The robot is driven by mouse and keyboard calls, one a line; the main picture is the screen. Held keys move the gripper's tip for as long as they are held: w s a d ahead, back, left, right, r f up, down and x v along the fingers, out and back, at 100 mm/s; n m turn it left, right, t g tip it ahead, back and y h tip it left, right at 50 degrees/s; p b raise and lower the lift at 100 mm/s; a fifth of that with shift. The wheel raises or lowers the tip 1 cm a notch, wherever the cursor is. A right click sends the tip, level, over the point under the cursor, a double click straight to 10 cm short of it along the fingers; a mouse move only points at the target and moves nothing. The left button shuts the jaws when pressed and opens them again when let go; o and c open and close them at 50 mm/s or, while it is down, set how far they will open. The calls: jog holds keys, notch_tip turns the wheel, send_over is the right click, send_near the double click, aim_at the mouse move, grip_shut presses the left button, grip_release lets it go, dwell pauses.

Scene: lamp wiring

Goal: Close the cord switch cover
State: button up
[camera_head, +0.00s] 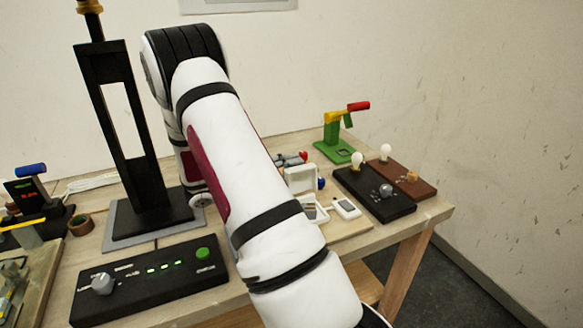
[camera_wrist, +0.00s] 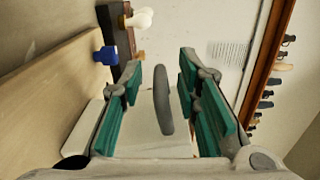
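The cord switch is white and stands open on the wooden board. In the head view its cover (camera_head: 300,179) is raised behind its base (camera_head: 322,214), which my arm partly hides. In the wrist view my gripper (camera_wrist: 160,82) is open, with its teal-padded fingers apart. A white panel (camera_wrist: 146,128), apparently the cover, shows between and beyond the fingers, with a grey oblong piece (camera_wrist: 163,100) in the gap. Neither finger clearly touches them. My gripper is out of sight in the head view.
A small white box (camera_head: 347,208) lies right of the switch. A black bulb base (camera_head: 372,196), a brown bulb base (camera_head: 411,181) and a green clamp stand (camera_head: 338,150) are farther right. A black control box (camera_head: 150,279) is at front left. A blue knob (camera_wrist: 105,55) is near the fingers.

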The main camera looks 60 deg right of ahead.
jog(key=shift+d, duration=0.1)
grip_shut()
